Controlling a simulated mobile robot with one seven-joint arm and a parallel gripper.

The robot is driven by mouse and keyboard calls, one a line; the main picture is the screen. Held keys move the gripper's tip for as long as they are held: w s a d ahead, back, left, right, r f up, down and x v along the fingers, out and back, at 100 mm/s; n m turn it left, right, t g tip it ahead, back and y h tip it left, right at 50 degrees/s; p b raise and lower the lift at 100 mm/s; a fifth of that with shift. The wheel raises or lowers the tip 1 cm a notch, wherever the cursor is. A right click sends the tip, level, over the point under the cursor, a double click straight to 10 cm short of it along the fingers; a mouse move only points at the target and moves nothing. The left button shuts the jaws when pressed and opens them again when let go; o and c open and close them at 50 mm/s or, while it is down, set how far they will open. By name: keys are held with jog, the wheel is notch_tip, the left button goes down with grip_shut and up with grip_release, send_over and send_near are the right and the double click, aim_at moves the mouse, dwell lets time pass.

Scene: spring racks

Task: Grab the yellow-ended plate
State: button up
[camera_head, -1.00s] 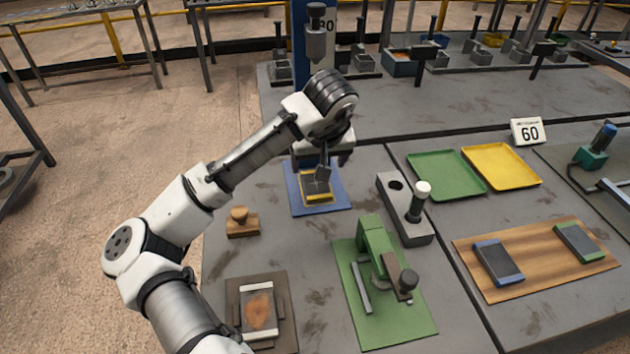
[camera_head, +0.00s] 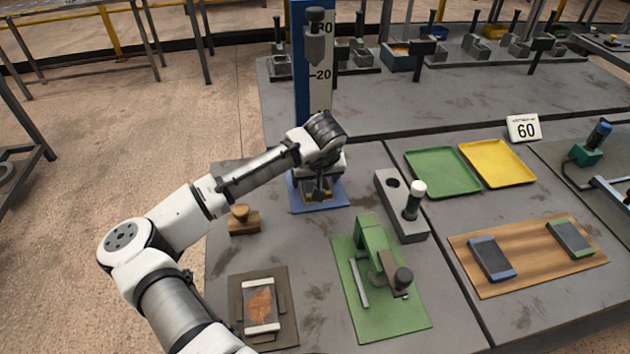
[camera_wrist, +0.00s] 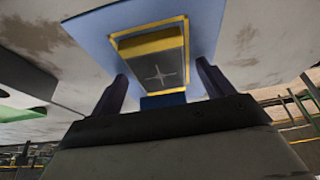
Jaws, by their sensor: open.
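The yellow-ended plate is a dark grey plate (camera_wrist: 155,65) with yellow bands at its ends and a pale cross mark on its face. It lies on a blue mat (camera_head: 333,205) below the blue post. In the head view my arm hides most of the plate. My gripper (camera_head: 319,194) is just above it, pointing down. In the wrist view the two dark fingers of my gripper (camera_wrist: 160,85) stand apart, one on each side of the plate's near part. The gripper is open, and I cannot tell whether a finger touches the plate.
A blue post with a scale (camera_head: 318,75) rises behind the mat. A wooden stamp (camera_head: 243,220) is to the left. A grey block with a white-knobbed lever (camera_head: 405,215) and a green press (camera_head: 375,245) are to the right. Green (camera_head: 420,160) and yellow (camera_head: 520,170) trays lie farther right.

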jog(key=shift+c, duration=0.3)
jog(key=c, duration=1.4)
jog(key=shift+c, duration=1.4)
jog(key=shift+r, duration=0.15)
